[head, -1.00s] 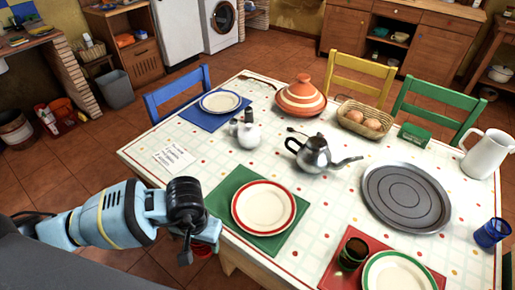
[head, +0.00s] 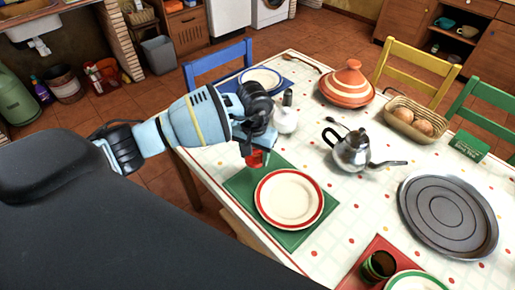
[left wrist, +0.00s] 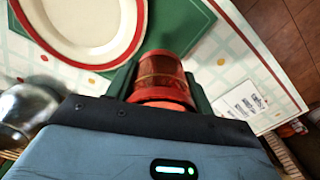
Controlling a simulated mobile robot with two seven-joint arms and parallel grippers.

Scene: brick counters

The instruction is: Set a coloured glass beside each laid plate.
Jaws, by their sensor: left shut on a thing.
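My left gripper (head: 258,147) is shut on a red glass (head: 256,159). It holds the glass over the far edge of the green mat (head: 240,188), beside the red-rimmed plate (head: 290,198). The left wrist view shows the red glass (left wrist: 160,72) between the fingers, close to the plate's rim (left wrist: 133,45). I cannot tell whether the glass touches the mat. A blue-rimmed plate (head: 262,78) lies at the far left, partly hidden by my arm. A dark glass (head: 379,266) stands on the red mat (head: 352,283) beside a green-rimmed plate (head: 415,282), cut by the frame. My right gripper is out of view.
A white pot (head: 285,118) stands just beyond my left gripper. A metal teapot (head: 352,150), a tagine (head: 347,85), a bread basket (head: 415,125) and a round grey tray (head: 447,215) also occupy the table. The tablecloth between the red-rimmed plate and the tray is clear.

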